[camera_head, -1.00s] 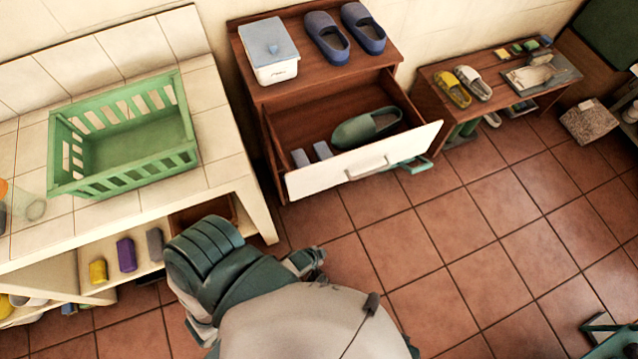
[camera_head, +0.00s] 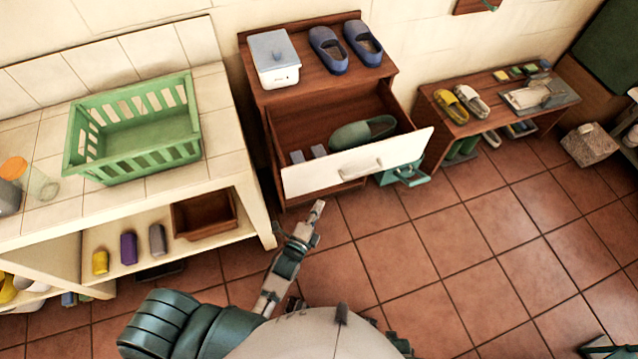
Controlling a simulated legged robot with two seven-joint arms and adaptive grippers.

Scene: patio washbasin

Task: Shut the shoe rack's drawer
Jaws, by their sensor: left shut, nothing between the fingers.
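The shoe rack (camera_head: 262,100) is a reddish-brown wooden cabinet against the wall. Its drawer (camera_head: 310,177) is pulled out, with a white front and a pale handle (camera_head: 360,170). A green clog (camera_head: 363,132) and two small grey blocks (camera_head: 308,153) lie inside it. My left gripper (camera_head: 318,207) is shut and empty, in front of and below the drawer front, pointing towards it. In the picture a gap shows between its tips and the front. My right gripper is not in view.
Two blue clogs (camera_head: 328,50) and a white lidded box (camera_head: 275,62) stand on the rack's top. A tiled counter with a green basket (camera_head: 135,132) is at left. A teal object (camera_head: 405,175) is by the drawer's right end. A low bench (camera_head: 440,122) stands right; tiled floor (camera_head: 450,240) is open.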

